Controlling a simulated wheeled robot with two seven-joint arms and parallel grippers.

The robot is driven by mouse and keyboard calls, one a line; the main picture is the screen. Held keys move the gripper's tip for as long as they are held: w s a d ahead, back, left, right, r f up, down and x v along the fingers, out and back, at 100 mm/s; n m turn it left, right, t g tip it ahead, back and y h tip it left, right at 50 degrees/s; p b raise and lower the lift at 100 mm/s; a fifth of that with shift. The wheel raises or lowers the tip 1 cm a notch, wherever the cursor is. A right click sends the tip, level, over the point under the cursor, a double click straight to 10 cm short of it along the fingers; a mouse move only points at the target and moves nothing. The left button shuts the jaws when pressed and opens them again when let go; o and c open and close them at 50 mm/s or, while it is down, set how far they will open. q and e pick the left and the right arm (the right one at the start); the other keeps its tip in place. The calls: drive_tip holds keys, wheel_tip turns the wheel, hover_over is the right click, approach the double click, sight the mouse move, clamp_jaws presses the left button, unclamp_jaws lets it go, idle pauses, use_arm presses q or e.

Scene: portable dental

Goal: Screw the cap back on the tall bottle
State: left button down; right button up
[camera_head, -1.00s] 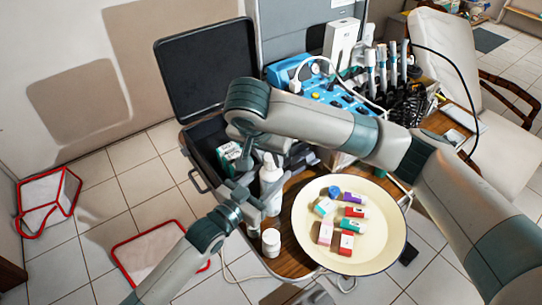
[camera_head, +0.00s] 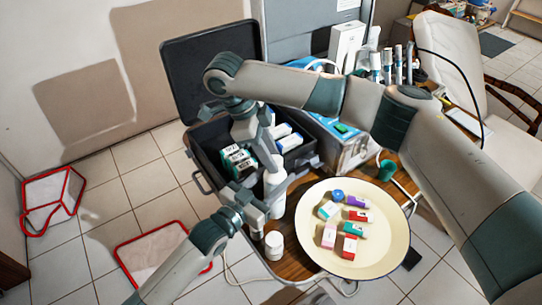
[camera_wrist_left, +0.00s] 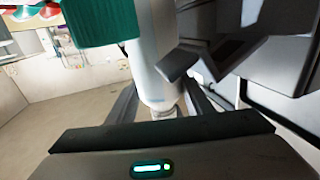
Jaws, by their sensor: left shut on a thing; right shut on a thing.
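The tall white bottle (camera_head: 274,185) stands upright at the left edge of the round wooden table. My left gripper (camera_head: 262,207) is shut around its lower part; the bottle also rises between the fingers in the left wrist view (camera_wrist_left: 155,75). My right gripper (camera_head: 266,160) reaches down from above and is shut at the bottle's top. The cap is not clearly visible; the right fingers cover that spot. Dark grey gripper parts (camera_wrist_left: 215,60) show beside the bottle in the wrist view. I cannot tell whether cap and neck touch.
A short white jar (camera_head: 274,245) stands in front of the bottle. A cream plate (camera_head: 300,235) with several small boxes and tubes is to the right. An open black case (camera_head: 215,175) with boxes stands behind. A teal ribbed thing (camera_wrist_left: 100,22) fills the wrist view's upper left.

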drive_tip(key=o, duration=1)
drive_tip(key=shift+r, duration=0.1)
drive_tip(key=shift+r, duration=2.2)
drive_tip(key=shift+c, duration=0.4)
